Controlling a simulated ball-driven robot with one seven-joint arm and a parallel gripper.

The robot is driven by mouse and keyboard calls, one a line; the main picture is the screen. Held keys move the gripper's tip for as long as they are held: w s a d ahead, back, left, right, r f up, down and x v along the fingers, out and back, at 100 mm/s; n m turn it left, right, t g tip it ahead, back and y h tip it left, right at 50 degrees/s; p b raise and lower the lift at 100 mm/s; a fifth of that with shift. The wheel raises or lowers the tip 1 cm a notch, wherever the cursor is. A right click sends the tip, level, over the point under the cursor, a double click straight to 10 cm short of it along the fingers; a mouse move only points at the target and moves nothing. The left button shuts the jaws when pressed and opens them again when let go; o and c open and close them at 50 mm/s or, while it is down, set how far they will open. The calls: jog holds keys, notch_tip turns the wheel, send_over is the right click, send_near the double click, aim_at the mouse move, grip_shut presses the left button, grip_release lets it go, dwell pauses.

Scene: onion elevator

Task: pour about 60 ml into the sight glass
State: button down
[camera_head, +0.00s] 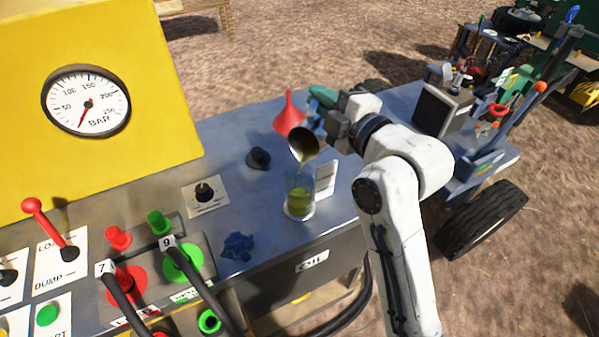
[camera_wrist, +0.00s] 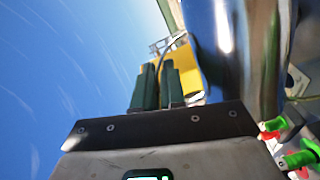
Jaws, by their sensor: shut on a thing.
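The sight glass (camera_head: 300,196) is a clear upright cylinder on the grey bench top, with yellow-green liquid in its lower part. A white marked card (camera_head: 325,181) stands beside it. My gripper (camera_head: 323,119) is shut on a metal jug (camera_head: 304,143), tilted with its dark mouth towards the glass and just above its rim. A faint yellowish streak shows below the mouth, but I cannot tell for sure that liquid is running. In the wrist view my dark green fingers (camera_wrist: 160,78) are close together, and the shiny jug (camera_wrist: 222,45) fills the upper right, blurred.
A red funnel (camera_head: 289,115) stands behind the jug. A black knob (camera_head: 258,158), a dial plate (camera_head: 206,195) and a blue valve wheel (camera_head: 238,246) are left of the glass. A yellow panel with a pressure gauge (camera_head: 87,101) rises at the left. Hoses run along the front.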

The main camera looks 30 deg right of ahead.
jog(key=shift+s+a+r+n+b, duration=0.1)
jog(key=shift+a+r+n+b, duration=0.1)
jog(key=shift+n+b, duration=0.15)
dwell(0.4)
jog(key=shift+d+r+p, duration=0.15)
jog(key=shift+d+p, duration=0.05)
jog(key=shift+p, duration=0.15)
jog(key=d+m+p, duration=0.1)
jog(key=w+d+m+p, duration=0.1)
jog(key=p, duration=0.1)
jog(key=m+g+p, duration=0.1)
jog(key=p, duration=0.1)
jog(key=shift+w+d, duration=0.35)
jog(key=shift+d, duration=0.05)
jog(key=shift+w+d+f+m+g, duration=0.15)
jog(key=shift+d+f+m+g, duration=0.15)
jog(key=shift+f+m, duration=0.35)
jog(key=shift+f+y, duration=0.3)
